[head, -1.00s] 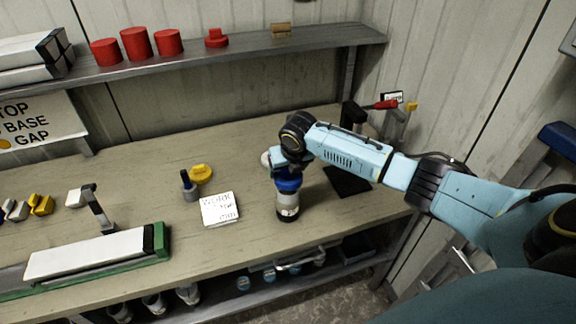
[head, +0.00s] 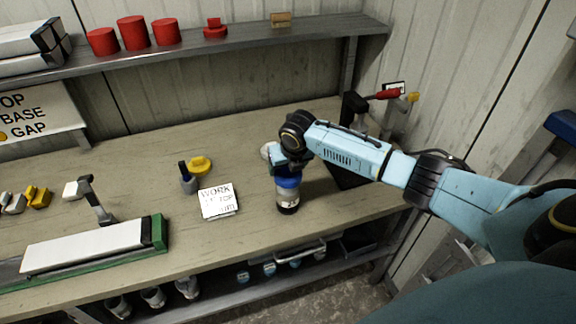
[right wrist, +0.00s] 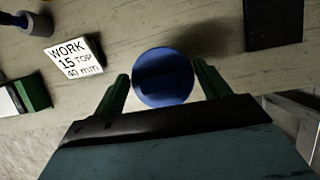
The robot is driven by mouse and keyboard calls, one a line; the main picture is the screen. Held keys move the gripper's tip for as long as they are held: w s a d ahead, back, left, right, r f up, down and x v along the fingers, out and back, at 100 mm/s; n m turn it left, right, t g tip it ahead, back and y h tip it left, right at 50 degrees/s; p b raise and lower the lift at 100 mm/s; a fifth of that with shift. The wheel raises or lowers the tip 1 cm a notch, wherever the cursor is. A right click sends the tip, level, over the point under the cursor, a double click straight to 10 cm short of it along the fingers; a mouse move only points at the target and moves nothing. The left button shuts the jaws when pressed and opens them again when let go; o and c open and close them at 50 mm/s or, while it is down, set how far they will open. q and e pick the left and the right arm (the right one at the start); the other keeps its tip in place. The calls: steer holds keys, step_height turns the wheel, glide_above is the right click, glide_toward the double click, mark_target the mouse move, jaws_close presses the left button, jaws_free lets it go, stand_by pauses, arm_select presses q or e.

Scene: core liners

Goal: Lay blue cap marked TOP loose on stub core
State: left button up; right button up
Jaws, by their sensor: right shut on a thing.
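A short upright stub core (head: 288,198), pale with a dark lower end, stands near the front of the bench. The round blue cap (head: 288,182) is directly over its top in the head view; I cannot tell whether they touch. My right gripper (head: 287,168) is above the core and shut on the cap. In the right wrist view the cap (right wrist: 163,77) is a blue disc between the green fingers of the gripper (right wrist: 163,90), hiding the core. The TOP mark is not readable. My left gripper is not in view.
A white card (head: 218,201) reading WORK and TOP lies left of the core. A grey and yellow item (head: 199,166) is behind it. A green tray (head: 158,233) holds a long white core at left. A dark mat lies right of the core. Red cylinders (head: 133,33) are on the shelf.

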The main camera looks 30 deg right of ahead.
steer(key=shift+w+r, duration=0.1)
steer(key=shift+p, duration=0.35)
stand_by(0.6)
steer(key=shift+f, duration=0.65)
stand_by(0.5)
steer(key=o, duration=1)
step_height(320, 180, up, 3)
steer(key=shift+f+p, duration=0.2)
steer(key=shift+p, duration=1)
steer(key=shift+r, duration=2.25)
